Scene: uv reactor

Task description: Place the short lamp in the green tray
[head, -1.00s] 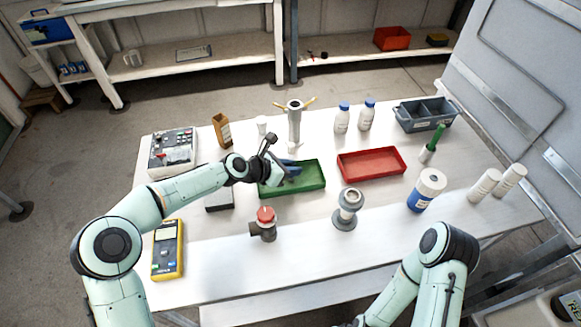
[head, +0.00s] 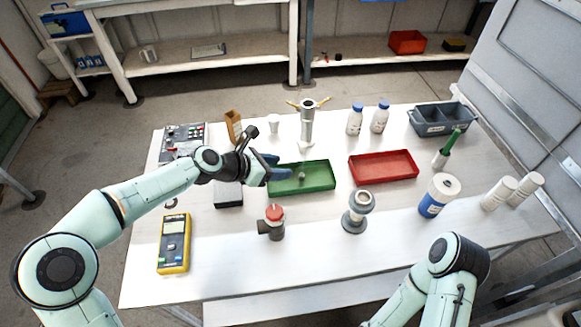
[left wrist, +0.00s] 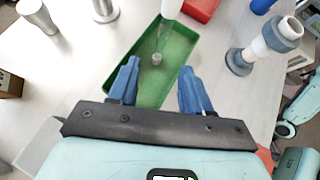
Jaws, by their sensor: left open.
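The green tray (head: 318,187) lies in the middle of the table; it also shows in the left wrist view (left wrist: 180,88). What looks like the short lamp (head: 302,176) stands upright in it, with a small grey end on the tray floor, also seen in the left wrist view (left wrist: 157,59). Its middle seems clear and hard to see, with a white upper part (left wrist: 171,8). My left gripper (head: 270,168) is open at the tray's left end, its blue fingers apart and empty, clear of the lamp. My right arm shows at the lower right; its gripper is out of view.
A metal stand (head: 308,125) rises behind the tray, and a red tray (head: 383,167) lies to its right. A red-capped valve (head: 272,222) and a grey fitting (head: 357,212) stand in front. A yellow meter (head: 174,243) lies front left. The front middle is clear.

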